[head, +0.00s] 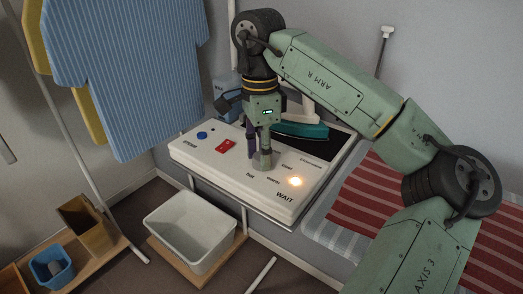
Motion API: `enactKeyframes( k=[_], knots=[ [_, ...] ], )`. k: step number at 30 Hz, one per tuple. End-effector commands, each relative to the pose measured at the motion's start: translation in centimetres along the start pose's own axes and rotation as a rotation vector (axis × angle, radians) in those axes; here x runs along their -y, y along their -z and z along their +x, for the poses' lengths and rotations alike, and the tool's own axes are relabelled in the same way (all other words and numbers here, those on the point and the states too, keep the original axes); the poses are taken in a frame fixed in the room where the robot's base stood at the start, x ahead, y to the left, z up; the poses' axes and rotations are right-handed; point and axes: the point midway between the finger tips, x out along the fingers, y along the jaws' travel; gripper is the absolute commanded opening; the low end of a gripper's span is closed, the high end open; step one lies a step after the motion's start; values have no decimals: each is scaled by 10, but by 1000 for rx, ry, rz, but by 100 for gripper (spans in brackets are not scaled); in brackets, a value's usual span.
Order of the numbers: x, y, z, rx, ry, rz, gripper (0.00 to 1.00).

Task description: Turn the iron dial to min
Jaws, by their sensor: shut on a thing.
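A grey dial (262,160) stands on the panel, partly hidden by my gripper. My gripper (261,150) points down from above and is shut on the dial. The dial's pointer and its setting cannot be made out. A teal iron (303,130) rests in a dark holder behind the panel.
A white bin (190,232) stands below in front. A striped blue shirt (135,70) hangs at the left. A red and white striped cloth (385,200) lies on the board at the right. A blue box (226,95) stands behind the panel.

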Motion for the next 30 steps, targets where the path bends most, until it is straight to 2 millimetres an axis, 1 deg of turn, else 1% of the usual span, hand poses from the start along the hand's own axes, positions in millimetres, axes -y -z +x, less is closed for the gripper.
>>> enactKeyframes(
  k=[7, 20, 21, 27, 30],
  knots=[
    [0, 0, -1, -3, 3, -52, 6],
    [0, 0, -1, -4, 3, -59, 6],
    [0, 0, -1, -4, 3, -59, 35],
    [0, 0, 0, -4, 2, -59, 49],
    [0, 0, 0, -4, 1, -59, 54]
  ],
)
